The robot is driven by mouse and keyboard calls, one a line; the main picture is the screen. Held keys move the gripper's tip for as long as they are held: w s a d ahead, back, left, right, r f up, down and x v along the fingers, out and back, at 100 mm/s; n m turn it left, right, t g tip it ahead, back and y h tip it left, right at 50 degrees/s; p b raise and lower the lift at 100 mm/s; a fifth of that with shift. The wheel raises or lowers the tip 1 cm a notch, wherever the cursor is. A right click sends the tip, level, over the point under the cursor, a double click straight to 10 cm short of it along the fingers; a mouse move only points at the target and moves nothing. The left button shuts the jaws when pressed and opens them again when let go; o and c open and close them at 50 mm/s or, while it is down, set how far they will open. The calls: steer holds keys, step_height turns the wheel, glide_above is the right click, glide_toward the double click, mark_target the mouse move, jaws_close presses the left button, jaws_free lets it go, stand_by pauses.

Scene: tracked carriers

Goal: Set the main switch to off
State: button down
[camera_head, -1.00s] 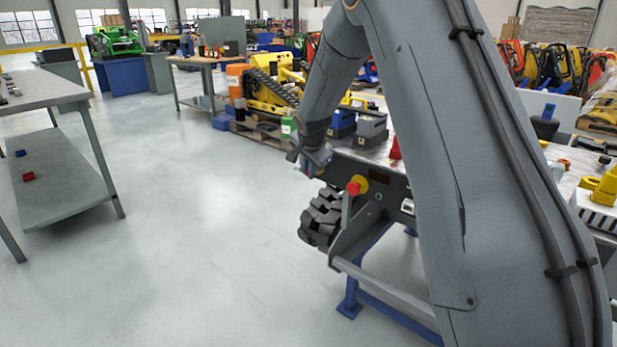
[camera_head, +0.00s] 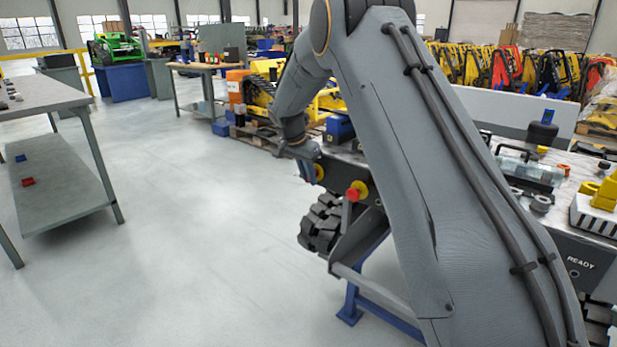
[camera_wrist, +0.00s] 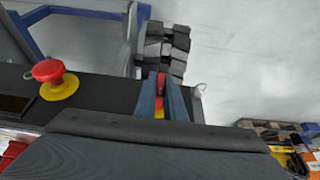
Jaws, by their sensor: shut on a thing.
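The main switch (camera_head: 320,172) has a yellow plate on the dark end panel of the carrier, partly hidden by my gripper in the head view. In the wrist view its red handle (camera_wrist: 160,84) lies between the two fingers, with a bit of yellow below it. My gripper (camera_wrist: 162,90) is shut on this red handle; in the head view the gripper (camera_head: 311,158) is at the panel's left end. The handle's exact turn angle cannot be told. A red mushroom button on a yellow base (camera_head: 353,192) sits right of the switch; it also shows in the wrist view (camera_wrist: 48,72).
A black rubber track (camera_head: 322,222) is below the panel, beside a grey bracket and blue stand (camera_head: 350,305). A grey shelf table (camera_head: 70,205) stands at the left. The floor between is clear. Pallets and workbenches stand behind.

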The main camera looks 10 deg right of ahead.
steer(key=shift+s+f, duration=0.1)
steer(key=shift+s, duration=0.05)
steer(key=c, duration=1.8)
jaws_free()
steer(key=shift+c, duration=0.2)
steer(key=v, duration=0.8)
steer(key=shift+p, duration=0.3)
